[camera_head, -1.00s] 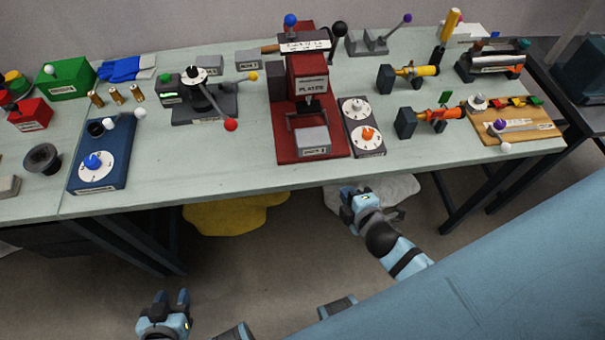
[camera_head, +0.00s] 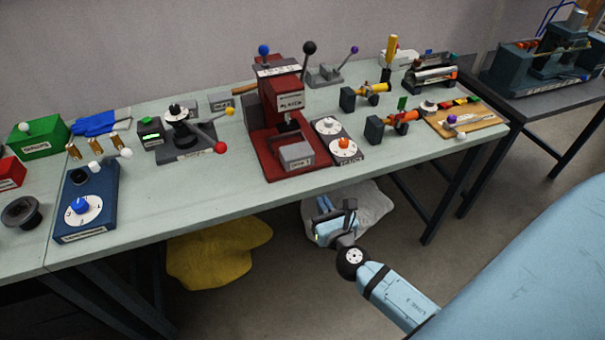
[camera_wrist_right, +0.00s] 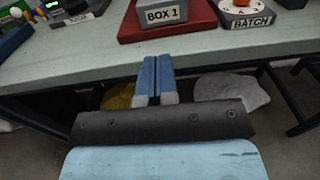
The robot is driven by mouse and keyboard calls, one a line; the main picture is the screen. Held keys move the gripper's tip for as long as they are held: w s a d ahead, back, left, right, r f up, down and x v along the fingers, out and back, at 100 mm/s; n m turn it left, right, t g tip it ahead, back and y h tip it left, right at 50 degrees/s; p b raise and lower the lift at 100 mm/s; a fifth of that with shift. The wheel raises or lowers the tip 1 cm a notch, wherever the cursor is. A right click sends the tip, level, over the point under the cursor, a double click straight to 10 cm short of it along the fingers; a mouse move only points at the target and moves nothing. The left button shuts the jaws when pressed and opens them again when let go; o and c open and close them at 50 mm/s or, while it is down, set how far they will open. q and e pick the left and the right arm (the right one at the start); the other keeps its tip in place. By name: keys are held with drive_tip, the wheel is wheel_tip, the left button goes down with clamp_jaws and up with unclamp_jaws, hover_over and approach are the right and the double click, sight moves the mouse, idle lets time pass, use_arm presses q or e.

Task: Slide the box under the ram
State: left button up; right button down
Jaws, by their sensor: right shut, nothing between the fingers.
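The box (camera_head: 297,155) is a small grey block with a label. My right gripper (camera_head: 337,206) is in front of the table's front edge and apart from the box. In the wrist view its blue fingers (camera_wrist_right: 155,80) are together and empty, pointing toward the box. My left gripper is not in view.
A dial panel (camera_head: 337,141) stands right beside the press. A lever device (camera_head: 183,135) is to its left. Orange and yellow pump tubes (camera_head: 400,121) lie to the right. The table front (camera_head: 225,187) is bare. Yellow and white sacks lie below.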

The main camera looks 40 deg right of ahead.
sight(301, 161)
drive_tip(key=p+x, duration=0.2)
drive_tip(key=x, duration=1.2)
drive_tip(key=x, duration=0.4)
drive_tip(key=shift+s, duration=0.1)
